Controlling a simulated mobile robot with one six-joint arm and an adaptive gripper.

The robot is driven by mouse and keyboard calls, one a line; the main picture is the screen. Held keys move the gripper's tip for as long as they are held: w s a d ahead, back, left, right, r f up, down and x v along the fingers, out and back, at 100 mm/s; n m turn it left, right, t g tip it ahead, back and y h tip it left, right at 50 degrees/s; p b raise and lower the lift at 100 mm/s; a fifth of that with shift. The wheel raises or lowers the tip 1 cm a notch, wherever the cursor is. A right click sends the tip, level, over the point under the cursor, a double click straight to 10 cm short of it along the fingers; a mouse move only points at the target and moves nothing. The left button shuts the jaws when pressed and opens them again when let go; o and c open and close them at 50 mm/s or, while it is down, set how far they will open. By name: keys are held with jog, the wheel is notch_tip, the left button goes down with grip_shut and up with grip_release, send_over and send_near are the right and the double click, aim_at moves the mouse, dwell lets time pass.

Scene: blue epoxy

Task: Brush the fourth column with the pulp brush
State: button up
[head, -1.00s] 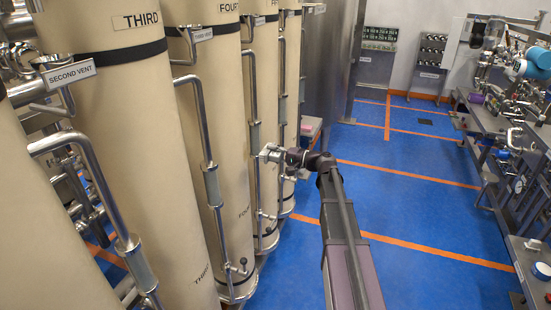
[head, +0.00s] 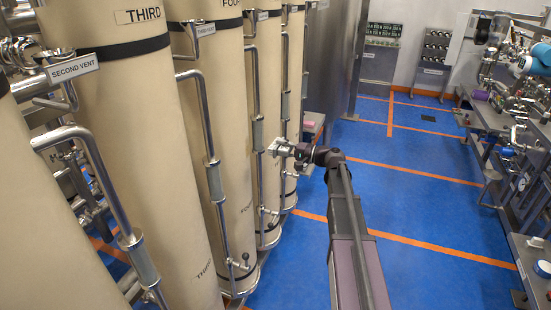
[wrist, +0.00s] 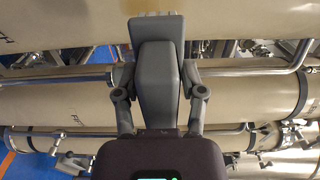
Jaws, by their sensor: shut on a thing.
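The fourth column (head: 228,95) is a tall cream cylinder with a black band near its top, behind the third column (head: 130,130) in the head view. A steel pipe runs down its front. My gripper (head: 276,147) is to the right of the fourth column, over the aisle side. In the wrist view my gripper (wrist: 158,100) is shut on a grey block-shaped brush (wrist: 157,60), with a pale bristle edge at the top of the picture. Cream columns lie across the wrist view behind it. I cannot tell whether the bristles touch a column.
Steel pipes (head: 206,105) and small valves (head: 243,262) stand out from the columns. A second vent sign (head: 76,68) is at left. A bench with equipment (head: 495,125) lines the right side. The blue floor (head: 420,205) between is clear.

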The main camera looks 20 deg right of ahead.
aim_at(275, 158)
jog(key=shift+s+a+f+b, duration=0.45)
jog(key=shift+s+a, duration=0.25)
jog(key=shift+a, duration=0.05)
jog(key=shift+s+a+f+b, duration=0.45)
jog(key=shift+s+a, duration=0.25)
jog(key=shift+a, duration=0.05)
jog(key=shift+w+a, duration=0.15)
jog(key=shift+x, duration=2.75)
jog(key=shift+x, duration=1.2)
jog(key=w+d, duration=0.2)
jog(key=w, duration=0.1)
jog(key=shift+d, duration=0.25)
